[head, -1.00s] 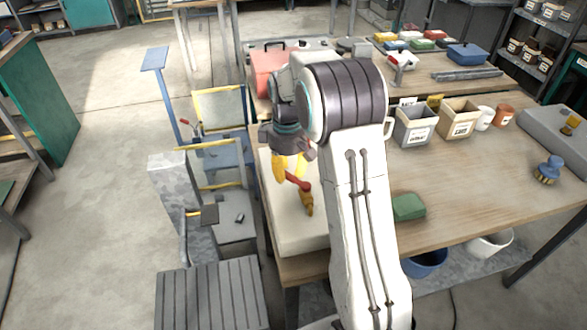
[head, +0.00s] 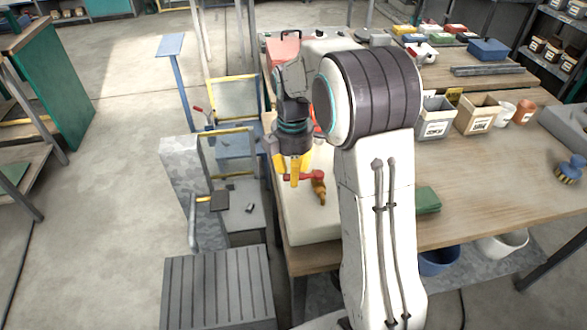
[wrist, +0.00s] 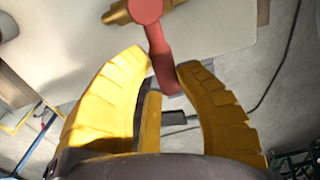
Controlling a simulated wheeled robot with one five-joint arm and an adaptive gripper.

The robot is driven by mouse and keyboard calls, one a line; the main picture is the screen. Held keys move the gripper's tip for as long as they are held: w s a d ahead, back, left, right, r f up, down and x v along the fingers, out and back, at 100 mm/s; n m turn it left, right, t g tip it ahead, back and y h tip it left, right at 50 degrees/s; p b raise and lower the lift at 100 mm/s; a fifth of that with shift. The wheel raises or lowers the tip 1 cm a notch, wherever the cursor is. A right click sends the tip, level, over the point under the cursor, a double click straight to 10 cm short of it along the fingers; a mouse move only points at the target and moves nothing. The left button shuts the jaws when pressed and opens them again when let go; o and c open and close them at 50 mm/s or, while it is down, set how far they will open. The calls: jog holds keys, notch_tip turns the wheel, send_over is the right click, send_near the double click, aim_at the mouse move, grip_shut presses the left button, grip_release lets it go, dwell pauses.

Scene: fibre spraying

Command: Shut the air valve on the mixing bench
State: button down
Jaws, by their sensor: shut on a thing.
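The air valve has a brass body (head: 320,191) and a red lever (head: 304,177). It sits on a pale block (head: 300,222) at the left end of the mixing bench (head: 480,190). My gripper (head: 294,175) points down at the lever's left end, its yellow fingers shut on it. In the wrist view the red lever (wrist: 160,55) runs from its round hub down between the two yellow fingertips (wrist: 160,68), and the brass body (wrist: 118,14) shows at the top. In the head view the lever lies across the brass body at a wide angle.
Labelled bins (head: 435,118), a green block (head: 427,200) and a blue-handled brush (head: 569,170) are on the bench to the right. A ribbed grey box (head: 218,287) and a metal frame (head: 232,160) stand left of the bench. Open floor lies farther left.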

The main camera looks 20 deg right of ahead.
jog(key=shift+s+a+f+n, duration=0.1)
jog(key=shift+s+n, duration=0.2)
jog(key=shift+n, duration=0.1)
jog(key=shift+s, duration=0.1)
jog(key=c, duration=0.8)
grip_release()
jog(key=shift+c, duration=0.2)
notch_tip(320, 180, up, 12)
dwell(0.6)
